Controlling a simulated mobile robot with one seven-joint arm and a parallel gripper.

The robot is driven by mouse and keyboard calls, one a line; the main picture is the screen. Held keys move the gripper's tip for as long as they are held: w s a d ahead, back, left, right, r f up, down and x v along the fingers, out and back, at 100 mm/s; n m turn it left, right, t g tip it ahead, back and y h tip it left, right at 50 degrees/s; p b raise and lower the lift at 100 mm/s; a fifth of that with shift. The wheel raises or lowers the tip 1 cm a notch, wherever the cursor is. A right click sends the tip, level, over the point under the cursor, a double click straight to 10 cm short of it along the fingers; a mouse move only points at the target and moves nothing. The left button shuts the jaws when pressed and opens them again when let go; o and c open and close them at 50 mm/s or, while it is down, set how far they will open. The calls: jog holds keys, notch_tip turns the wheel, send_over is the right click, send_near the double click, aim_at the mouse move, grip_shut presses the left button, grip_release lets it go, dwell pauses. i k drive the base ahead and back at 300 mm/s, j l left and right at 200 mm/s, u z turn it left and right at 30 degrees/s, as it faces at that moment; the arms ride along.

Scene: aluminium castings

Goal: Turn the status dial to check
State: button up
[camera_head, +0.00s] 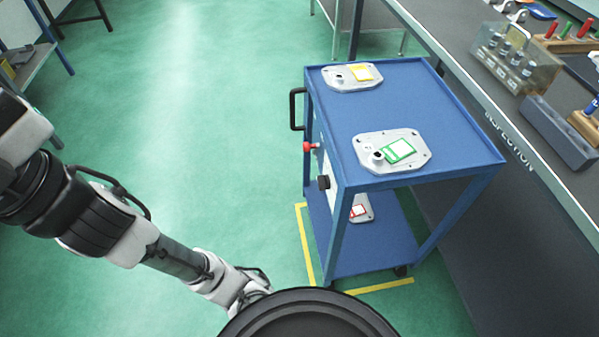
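A blue two-shelf cart (461,142) stands right of centre. On its left side is a white panel (333,187) with a black knob (323,182), which looks like the status dial. The panel is seen nearly edge-on, so its markings and the dial's setting cannot be read. My arm reaches from the left edge down to the bottom centre, left of the cart and apart from it. Its far end passes behind a dark round part at the bottom, so my gripper is hidden.
A red knob (309,146) and black handle (297,109) stick out from the cart's left side. Castings with yellow (343,84) and green (372,140) tags lie on top, a red-tagged one (367,214) below. An inspection bench (470,101) stands right. The green floor left is clear.

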aim_at(324, 182)
jog(key=j+z, duration=0.1)
jog(key=j, duration=0.55)
jog(key=k+j, duration=0.1)
jog(key=j, duration=0.55)
jog(key=i+j+z, duration=0.05)
